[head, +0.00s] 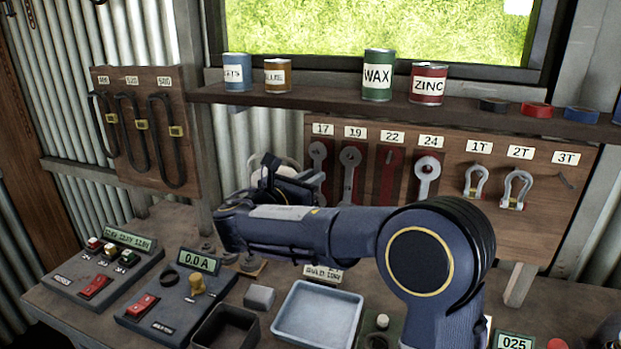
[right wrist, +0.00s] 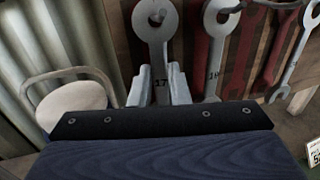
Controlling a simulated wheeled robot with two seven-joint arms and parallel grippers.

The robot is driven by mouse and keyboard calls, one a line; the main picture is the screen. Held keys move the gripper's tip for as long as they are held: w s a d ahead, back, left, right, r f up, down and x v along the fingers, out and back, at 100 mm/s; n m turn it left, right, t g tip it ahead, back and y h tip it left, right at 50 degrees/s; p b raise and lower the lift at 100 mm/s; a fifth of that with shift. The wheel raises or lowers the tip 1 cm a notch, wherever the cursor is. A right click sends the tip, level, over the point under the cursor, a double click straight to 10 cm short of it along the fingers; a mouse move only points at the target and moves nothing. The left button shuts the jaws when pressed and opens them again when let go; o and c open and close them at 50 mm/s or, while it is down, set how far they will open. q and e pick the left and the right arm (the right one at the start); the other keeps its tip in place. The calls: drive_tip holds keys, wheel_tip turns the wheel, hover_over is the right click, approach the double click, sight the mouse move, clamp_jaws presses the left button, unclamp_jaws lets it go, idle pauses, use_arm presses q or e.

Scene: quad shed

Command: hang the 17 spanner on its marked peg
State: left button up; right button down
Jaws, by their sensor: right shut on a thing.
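The 17 spanner (right wrist: 159,58), grey with a ring head and "17" on its shaft, is held between the fingers of my right gripper (right wrist: 160,92). In the head view the spanner (head: 318,153) is upright under the 17 label (head: 322,129) on the wooden board. A peg tip seems to show inside its ring; I cannot tell how far the ring is on it. My right gripper (head: 303,182) is at the board's left end, its fingers partly hidden by my arm. My left gripper is out of view.
The 19 spanner (head: 349,165) hangs close to the right. The 22 place (head: 388,170) shows only red marking; the 24 spanner (head: 427,175) and shackles (head: 475,180) hang beyond. A shelf with tins (head: 377,75) is above. The bench holds a blue tray (head: 318,315) and control boxes (head: 170,296).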

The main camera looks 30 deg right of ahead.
drive_tip(key=c, duration=1.3)
unclamp_jaws()
